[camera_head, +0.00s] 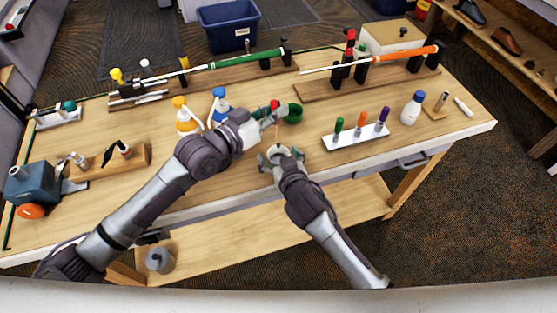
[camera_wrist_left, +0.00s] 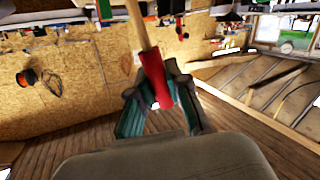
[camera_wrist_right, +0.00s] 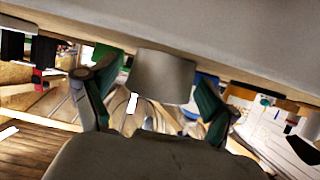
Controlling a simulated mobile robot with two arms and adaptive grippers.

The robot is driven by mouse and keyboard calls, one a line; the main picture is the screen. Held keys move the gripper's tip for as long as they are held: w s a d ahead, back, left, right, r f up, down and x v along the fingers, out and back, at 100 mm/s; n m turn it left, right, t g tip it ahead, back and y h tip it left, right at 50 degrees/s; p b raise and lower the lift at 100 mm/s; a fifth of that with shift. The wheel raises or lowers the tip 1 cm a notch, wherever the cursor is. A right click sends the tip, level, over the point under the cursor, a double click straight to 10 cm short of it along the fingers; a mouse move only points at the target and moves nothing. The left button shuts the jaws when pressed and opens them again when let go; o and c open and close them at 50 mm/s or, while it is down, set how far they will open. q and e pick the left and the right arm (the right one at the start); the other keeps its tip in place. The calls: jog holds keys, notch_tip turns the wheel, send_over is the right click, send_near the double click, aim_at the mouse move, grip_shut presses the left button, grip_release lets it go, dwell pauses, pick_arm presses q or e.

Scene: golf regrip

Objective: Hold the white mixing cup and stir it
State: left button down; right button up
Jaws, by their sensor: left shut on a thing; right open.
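My left gripper (camera_head: 270,114) is shut on the red handle (camera_wrist_left: 158,85) of a wooden stir stick (camera_wrist_left: 138,25). In the head view the stick (camera_head: 277,131) points down toward the white mixing cup (camera_head: 282,151). I cannot tell whether its tip is inside the cup. My right gripper (camera_head: 276,157) is open at the table's front part, with its fingers on either side of the cup. In the right wrist view the cup (camera_wrist_right: 163,78) shows as a pale cylinder between the spread fingers (camera_wrist_right: 155,92). The cup's inside is mostly hidden.
A green bowl (camera_head: 292,113) stands close behind the left gripper. A blue-capped bottle (camera_head: 220,104) and a yellow-capped bottle (camera_head: 183,117) stand to its left. A white rack (camera_head: 357,138) with colored tubes is right of the cup. Golf clubs (camera_head: 235,62) rest on stands behind.

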jog(key=v, duration=1.2)
jog(key=shift+f, duration=0.2)
